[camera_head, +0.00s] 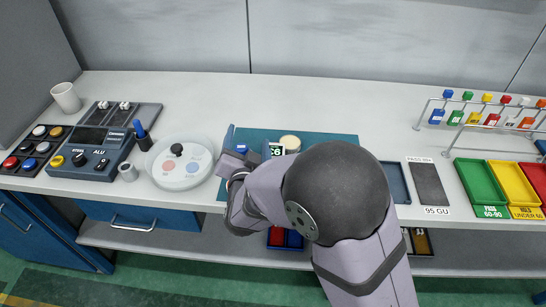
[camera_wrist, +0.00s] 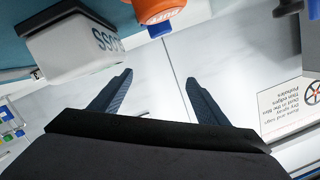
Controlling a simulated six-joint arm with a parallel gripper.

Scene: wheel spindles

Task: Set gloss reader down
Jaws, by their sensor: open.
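The gloss reader is a white box with a dark top and "GLOSS" lettering (camera_wrist: 75,42) at the upper left of the wrist view. In the head view, a small green and white display (camera_head: 277,149) shows beside my arm and seems to belong to it; the rest is hidden. My gripper (camera_wrist: 158,73) has its two dark blue fingers spread, with nothing between them. The reader is beside the fingers and apart from them in the wrist view. In the head view my wrist is low over the teal mat (camera_head: 335,137) and hides most of the gripper.
An orange knob-like thing (camera_wrist: 160,10) is close to the fingers in the wrist view. A cream disc (camera_head: 290,142) lies on the mat. Left are a round white plate (camera_head: 180,180) and a control box (camera_head: 95,150). Right are a grey panel (camera_head: 428,184), coloured trays (camera_head: 482,181) and a rack (camera_head: 475,101).

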